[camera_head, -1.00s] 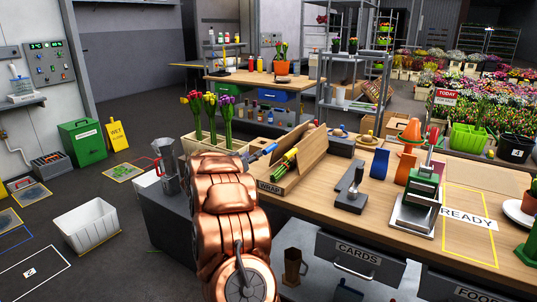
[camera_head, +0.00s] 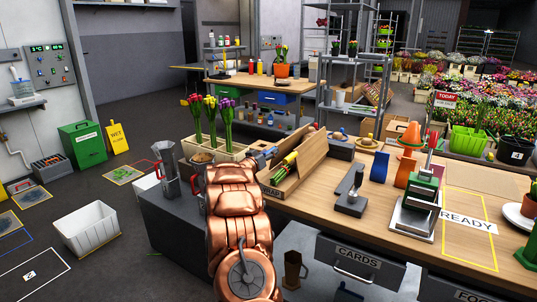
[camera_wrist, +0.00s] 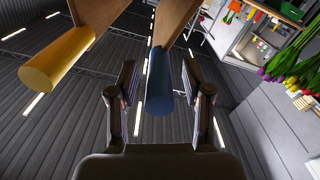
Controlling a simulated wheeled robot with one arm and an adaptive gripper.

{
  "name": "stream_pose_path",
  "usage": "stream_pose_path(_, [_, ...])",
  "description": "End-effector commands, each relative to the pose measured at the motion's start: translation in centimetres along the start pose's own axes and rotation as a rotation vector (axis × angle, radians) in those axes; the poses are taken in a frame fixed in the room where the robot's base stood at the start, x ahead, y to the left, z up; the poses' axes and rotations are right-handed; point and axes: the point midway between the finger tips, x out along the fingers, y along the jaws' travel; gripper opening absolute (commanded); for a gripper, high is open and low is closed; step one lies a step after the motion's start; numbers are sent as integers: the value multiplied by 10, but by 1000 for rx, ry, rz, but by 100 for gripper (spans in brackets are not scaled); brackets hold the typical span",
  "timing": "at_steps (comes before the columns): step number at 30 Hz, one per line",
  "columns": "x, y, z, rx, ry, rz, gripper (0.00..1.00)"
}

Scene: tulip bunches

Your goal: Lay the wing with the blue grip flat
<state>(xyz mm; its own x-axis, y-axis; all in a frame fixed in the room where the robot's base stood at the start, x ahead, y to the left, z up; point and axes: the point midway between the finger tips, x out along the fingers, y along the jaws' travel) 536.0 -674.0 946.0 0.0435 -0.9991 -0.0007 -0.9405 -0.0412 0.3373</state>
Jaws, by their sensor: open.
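The blue grip (camera_wrist: 158,85) is a short cylinder on the edge of a brown wing (camera_wrist: 174,18). In the wrist view it hangs between the two open fingers of my gripper (camera_wrist: 158,70), with a gap showing on each side. A yellow grip (camera_wrist: 58,60) on another brown wing (camera_wrist: 108,10) is left of my gripper, outside the fingers. In the head view my gripper (camera_head: 266,154) is at the left end of the wooden wrap cradle (camera_head: 272,191), whose raised board (camera_head: 308,152) leans up. My arm hides part of this end.
A tulip bunch (camera_head: 284,170) with green stems lies in the cradle. A wooden planter (camera_head: 236,151) with upright tulips stands behind my arm. A dark tool on a base (camera_head: 351,203) and a green-and-silver press (camera_head: 416,207) stand to the right on the bench (camera_head: 310,205).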

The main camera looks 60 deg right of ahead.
Motion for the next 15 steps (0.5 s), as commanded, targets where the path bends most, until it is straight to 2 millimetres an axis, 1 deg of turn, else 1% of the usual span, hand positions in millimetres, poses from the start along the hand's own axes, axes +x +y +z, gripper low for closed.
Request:
stream_pose_path(8, [1,0,0,0,0,0,50])
stream_pose_path(15, [1,0,0,1,0,1,26])
